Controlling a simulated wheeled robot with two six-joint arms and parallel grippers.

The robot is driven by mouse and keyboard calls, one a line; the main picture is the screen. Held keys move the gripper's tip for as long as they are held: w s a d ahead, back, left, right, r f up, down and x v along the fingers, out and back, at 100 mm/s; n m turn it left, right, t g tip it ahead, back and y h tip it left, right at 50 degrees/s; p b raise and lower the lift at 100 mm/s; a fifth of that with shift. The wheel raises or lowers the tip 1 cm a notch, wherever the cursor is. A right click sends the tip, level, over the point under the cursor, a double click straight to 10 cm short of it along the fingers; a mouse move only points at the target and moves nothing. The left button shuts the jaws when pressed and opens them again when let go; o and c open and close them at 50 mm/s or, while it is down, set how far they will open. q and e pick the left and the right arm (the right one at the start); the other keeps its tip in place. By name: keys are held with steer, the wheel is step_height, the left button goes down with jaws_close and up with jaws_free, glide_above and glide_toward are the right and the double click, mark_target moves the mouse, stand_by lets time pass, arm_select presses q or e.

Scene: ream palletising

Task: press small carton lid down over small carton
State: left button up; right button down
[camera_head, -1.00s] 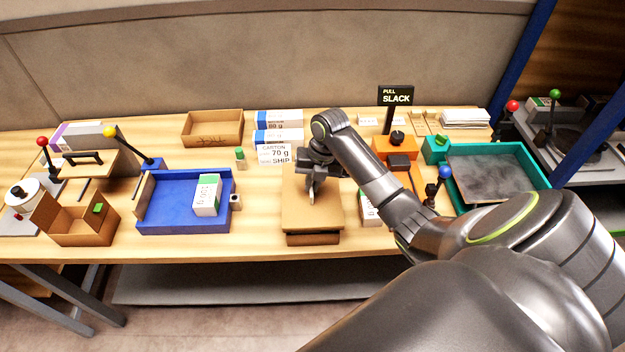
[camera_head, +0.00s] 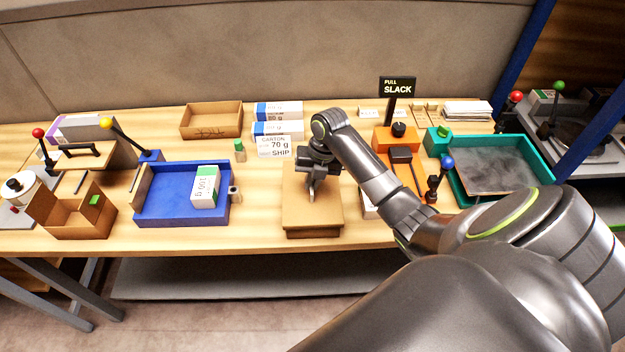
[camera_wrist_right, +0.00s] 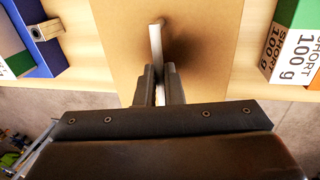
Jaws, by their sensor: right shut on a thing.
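The small carton lid (camera_head: 312,214) is a flat brown cardboard panel near the front edge of the table, with an upright tab (camera_wrist_right: 155,45) on top. My right gripper (camera_head: 311,190) is above the lid, pointing down, and is shut on this tab. In the right wrist view the fingers (camera_wrist_right: 158,88) close around the tab over the brown top. The small carton is under the lid and almost wholly hidden; only a thin brown front strip (camera_head: 313,234) shows, and I cannot tell whether it is lid rim or carton wall. My left gripper is not in view.
A blue tray (camera_head: 160,217) holding a white-and-green ream (camera_head: 205,187) stands to the left. An open brown carton (camera_head: 80,232) is at the far left. Wrapped reams (camera_head: 277,130) stand behind the lid. An orange device (camera_head: 395,140) and a teal tray (camera_head: 540,182) are to the right.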

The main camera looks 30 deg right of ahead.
steer(key=shift+f+b, duration=0.55)
steer(key=shift+f, duration=0.35)
steer(key=c, duration=1.2)
jaws_free()
steer(key=shift+o, duration=0.2)
steer(key=shift+r, duration=0.1)
steer(key=shift+s+d+r+p, duration=0.1)
steer(key=shift+r+p, duration=0.3)
steer(key=shift+p, duration=0.2)
steer(key=shift+r, duration=0.15)
steer(key=shift+d+r+p, duration=0.1)
steer(key=shift+r+p, duration=0.25)
steer(key=shift+p, duration=0.2)
steer(key=shift+r, duration=0.1)
steer(key=shift+s+r+p, duration=0.1)
steer(key=shift+r+p, duration=0.3)
steer(key=shift+p, duration=0.15)
